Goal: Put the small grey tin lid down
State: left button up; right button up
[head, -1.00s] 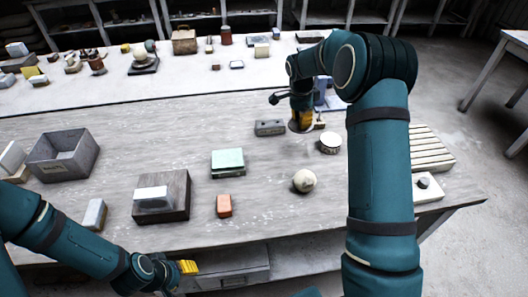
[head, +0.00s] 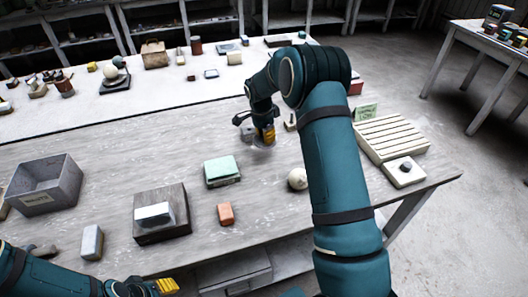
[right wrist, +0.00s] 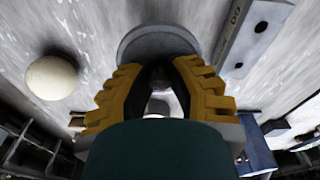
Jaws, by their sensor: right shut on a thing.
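The small grey tin lid (right wrist: 158,42) is a round grey disc in the right wrist view, with a knob between my yellow fingers. My right gripper (head: 266,135) is shut on it, over the wooden table. In the head view the lid (head: 261,144) shows only partly, under the fingers. I cannot tell whether it touches the table. My left gripper (head: 166,286) is low at the table's front edge, away from the lid; its fingers are too unclear to judge.
A grey block with holes (right wrist: 253,35) lies close beside the lid. A pale sphere (head: 297,179) sits nearer the front. A green-topped block (head: 221,171) and an orange block (head: 225,213) stand to the left. A slatted board (head: 392,136) is at right.

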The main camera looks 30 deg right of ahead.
aim_at(266, 155)
notch_tip(266, 155, down, 7)
jog(key=shift+f, duration=0.1)
dwell(0.3)
jog(key=shift+b, duration=0.35)
jog(key=shift+f, duration=0.1)
jog(key=o, duration=0.8)
jog(key=shift+r, duration=0.25)
jog(key=r, duration=0.4)
jog(key=a+r, duration=0.1)
jog(key=r, duration=0.3)
jog(key=r+p, duration=0.1)
jog(key=r, duration=0.2)
jog(key=shift+a+r, duration=0.25)
jog(key=shift+r, duration=0.15)
